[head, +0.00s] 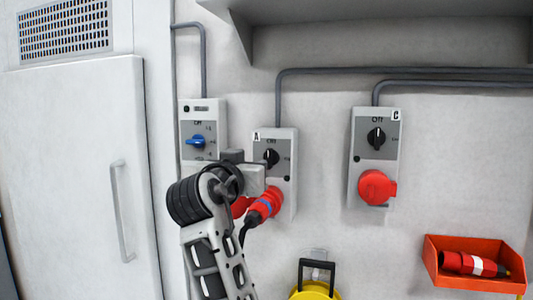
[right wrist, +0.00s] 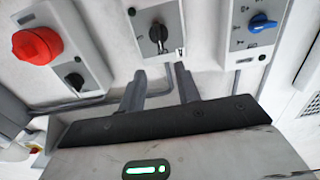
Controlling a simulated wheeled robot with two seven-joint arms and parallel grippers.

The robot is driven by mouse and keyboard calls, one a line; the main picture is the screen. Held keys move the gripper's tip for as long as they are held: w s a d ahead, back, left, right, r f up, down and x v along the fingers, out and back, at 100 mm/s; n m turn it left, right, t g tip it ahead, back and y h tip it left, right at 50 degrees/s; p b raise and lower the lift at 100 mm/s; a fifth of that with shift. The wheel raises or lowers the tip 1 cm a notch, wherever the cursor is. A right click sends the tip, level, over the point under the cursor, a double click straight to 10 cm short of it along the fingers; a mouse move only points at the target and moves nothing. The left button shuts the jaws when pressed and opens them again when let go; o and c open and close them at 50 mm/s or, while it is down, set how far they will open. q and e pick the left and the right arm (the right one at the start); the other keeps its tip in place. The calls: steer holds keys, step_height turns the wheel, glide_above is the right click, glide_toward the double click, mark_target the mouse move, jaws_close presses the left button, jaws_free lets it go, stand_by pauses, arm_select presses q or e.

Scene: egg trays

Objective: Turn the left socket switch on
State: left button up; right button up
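The left socket box, marked A (head: 287,208), is on the wall with a black rotary switch (head: 271,158). A red plug (head: 265,205) sits in its socket below. In the right wrist view, the switch (right wrist: 158,33) shows upside down, just beyond my fingertips. My right gripper (right wrist: 160,72) is open, its two fingers apart and empty, pointing at box A. In the head view my right arm covers the left edge of box A, and the fingertips are hard to make out. Contact with the switch does not show. My left gripper is not in view.
A box with a blue switch (head: 197,142) hangs left of box A. Box C (head: 355,190) with a red socket cover (head: 376,188) hangs to the right. An orange bin (head: 475,280) and a yellow object (head: 315,291) are below. A cabinet (head: 75,170) stands left.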

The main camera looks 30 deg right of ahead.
mark_target(268, 154)
steer(key=p+x, duration=0.3)
steer(key=x, duration=0.9)
steer(key=shift+w+d, duration=0.1)
jaws_close()
